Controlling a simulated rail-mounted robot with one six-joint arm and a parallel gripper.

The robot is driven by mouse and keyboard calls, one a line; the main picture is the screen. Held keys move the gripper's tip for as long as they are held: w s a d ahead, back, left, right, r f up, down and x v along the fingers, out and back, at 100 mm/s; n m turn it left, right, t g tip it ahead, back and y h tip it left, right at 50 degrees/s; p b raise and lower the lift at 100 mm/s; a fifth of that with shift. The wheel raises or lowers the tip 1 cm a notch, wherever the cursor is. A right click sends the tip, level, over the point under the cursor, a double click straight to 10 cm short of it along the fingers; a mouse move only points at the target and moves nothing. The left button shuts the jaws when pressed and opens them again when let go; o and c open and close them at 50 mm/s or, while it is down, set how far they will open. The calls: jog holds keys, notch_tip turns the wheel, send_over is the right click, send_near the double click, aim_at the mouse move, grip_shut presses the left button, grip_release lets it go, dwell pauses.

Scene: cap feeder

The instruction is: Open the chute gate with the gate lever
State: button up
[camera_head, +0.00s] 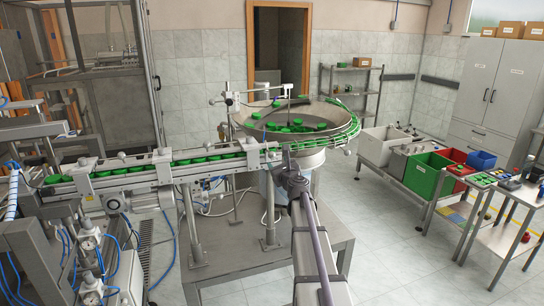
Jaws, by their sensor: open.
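The chute (165,167) is a metal track with green caps in a row, running left from the round bowl feeder (325,111). The bowl holds green caps, and more ride its outer rim. My arm reaches up from the bottom, and my gripper (289,163) is at its far end, in front of the bowl where the chute begins. My gripper is open; its fingers are small and dark here. The gate and gate lever cannot be told apart from the metal parts near the chute's bowl end. My gripper may hide part of them. I cannot tell whether it touches anything.
A grey machine table (265,276) stands under the bowl and chute. Pneumatic parts and blue hoses crowd the left. Green (425,176), red (452,163) and blue (481,160) bins stand at right, beside a metal cart. The floor between table and bins is clear.

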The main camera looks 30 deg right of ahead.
aim_at(273, 157)
jog(key=x, duration=0.8)
jog(key=shift+w+d, duration=0.1)
jog(key=shift+w, duration=0.15)
jog(key=shift+c, duration=0.3)
jog(key=shift+f, duration=0.1)
grip_shut()
